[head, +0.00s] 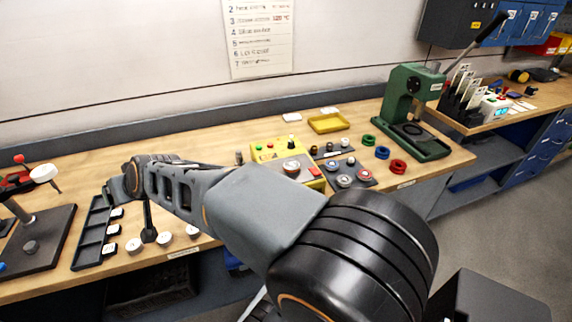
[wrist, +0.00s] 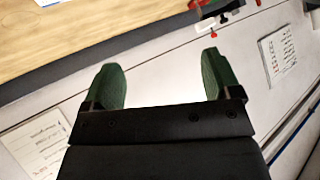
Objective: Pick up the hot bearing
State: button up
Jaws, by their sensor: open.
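My gripper (wrist: 163,72) shows in the wrist view with its two green fingers wide apart and nothing between them. In the head view my arm reaches left over the bench, and its fingers cannot be made out. A yellow unit (head: 268,151) stands mid-bench, with a pale ring-shaped part (head: 291,167) on its dark front, possibly the bearing; I cannot tell if it is hot. My gripper is well to the left of it. Other round metal parts (head: 344,181) lie on a grey mat to its right.
A green press (head: 408,105) stands at the right, with green, blue and red rings (head: 398,166) before it. A yellow tray (head: 328,123) lies behind. A black tray (head: 92,235), small white-topped parts (head: 134,245) and a dark stand (head: 35,240) are at the left.

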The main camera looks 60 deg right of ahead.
jog(key=w+d+r+m+t+h, duration=0.2)
jog(key=w+d+r+m+h, duration=0.15)
jog(key=d, duration=0.25)
jog(key=w+d+r+m+t+h, duration=0.1)
jog(key=w+d+r+m+h, duration=0.15)
jog(key=w+d, duration=0.3)
jog(key=s+d+m+g+h, duration=0.2)
jog(key=d+m+g+h, duration=0.3)
jog(key=d+m+h, duration=0.6)
jog(key=m+g+y, duration=0.7)
jog(key=m+g, duration=0.1)
jog(key=g, duration=1.1)
send_near(290, 163)
jog(key=shift+s+d+f+y, duration=0.15)
jog(key=shift+s+d+f, duration=0.1)
jog(key=shift+s+d, duration=0.3)
jog(key=shift+s+d+f+y, duration=0.15)
jog(key=shift+s+d+f, duration=0.1)
jog(key=shift+s+d, duration=0.3)
jog(key=shift+p+x, duration=0.45)
jog(key=shift+x, duration=2.75)
jog(key=shift+s+a+g, duration=0.1)
jog(key=shift+g, duration=0.2)
jog(key=shift+c, duration=0.2)
